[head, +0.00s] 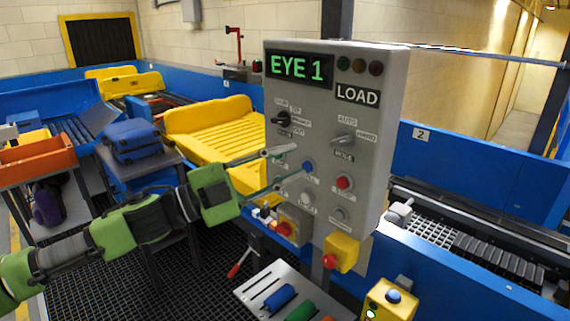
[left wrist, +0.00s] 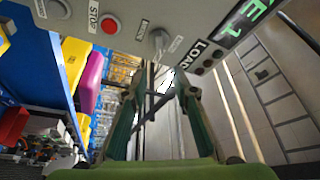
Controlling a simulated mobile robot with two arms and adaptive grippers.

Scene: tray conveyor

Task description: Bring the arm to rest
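My left arm comes in from the left, and its green-cased gripper (head: 296,160) is in front of the grey control panel (head: 385,120). Its two slim fingers are spread apart with nothing between them, their tips near the panel's blue button (head: 308,166). I cannot tell whether a tip touches the panel. In the left wrist view the gripper (left wrist: 165,80) also shows a gap between the fingers, with the panel face (left wrist: 130,25) above. The panel's display (head: 299,66) reads "EYE 1" above a "LOAD" label. My right gripper is not in view.
A yellow tray (head: 215,125) lies on the conveyor behind the panel. A blue suitcase (head: 133,139) and an orange bin (head: 38,161) stand at the left. A lever plate (head: 260,285) and a yellow button box (head: 388,302) are below the panel. Blue conveyor walls (head: 465,178) run right.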

